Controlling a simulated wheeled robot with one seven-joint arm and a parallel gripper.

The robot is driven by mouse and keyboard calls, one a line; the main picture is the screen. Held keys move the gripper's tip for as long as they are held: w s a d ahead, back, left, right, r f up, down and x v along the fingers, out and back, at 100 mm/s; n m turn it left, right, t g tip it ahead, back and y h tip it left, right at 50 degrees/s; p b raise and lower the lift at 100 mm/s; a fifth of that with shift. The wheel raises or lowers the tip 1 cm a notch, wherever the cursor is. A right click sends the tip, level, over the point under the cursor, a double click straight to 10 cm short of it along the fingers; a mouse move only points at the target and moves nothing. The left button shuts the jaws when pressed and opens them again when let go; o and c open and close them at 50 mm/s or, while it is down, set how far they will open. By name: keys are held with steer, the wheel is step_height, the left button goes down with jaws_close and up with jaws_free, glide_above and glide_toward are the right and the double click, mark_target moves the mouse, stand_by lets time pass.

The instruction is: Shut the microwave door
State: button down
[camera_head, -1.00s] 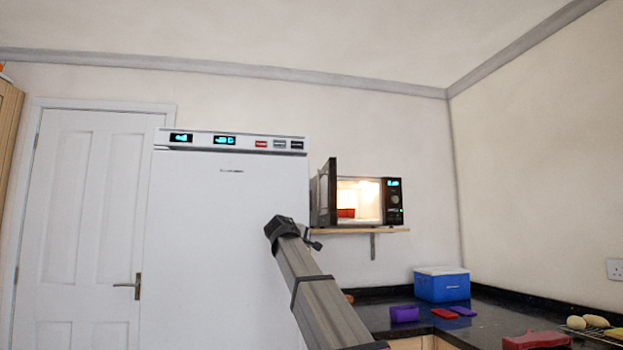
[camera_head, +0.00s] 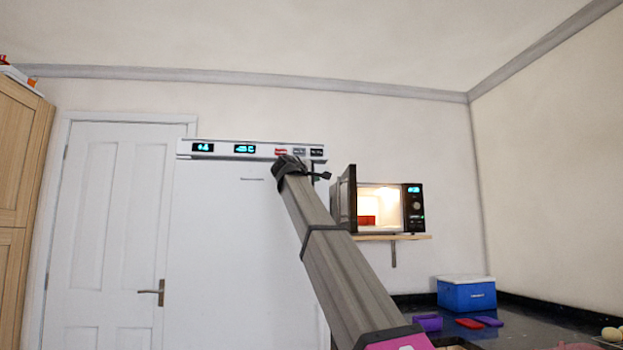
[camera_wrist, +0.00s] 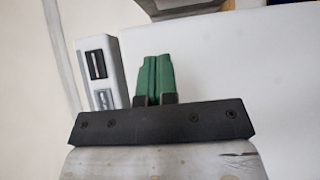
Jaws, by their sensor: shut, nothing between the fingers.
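The black microwave (camera_head: 413,208) stands on a wall shelf right of the white fridge-like unit. Its dark door (camera_head: 348,199) is swung open toward the left, seen nearly edge-on. The inside is lit, with a red item (camera_head: 368,220) on its floor. My gripper (camera_head: 315,171) is mostly hidden behind my dark wrist, left of the door's upper part and in front of the tall unit. I cannot tell its depth gap to the door. In the wrist view my green fingers (camera_wrist: 153,76) are together and empty, beside the unit's panel.
The tall white unit (camera_head: 240,250) with its display panel is close to my gripper. The wooden shelf (camera_head: 395,237) carries the microwave. A blue cool box (camera_head: 466,296) and purple and red items lie on the dark counter below. The wall right of the microwave is clear.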

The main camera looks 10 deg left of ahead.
steer(key=w+d, duration=0.6)
steer(key=shift+d, duration=0.15)
stand_by(0.4)
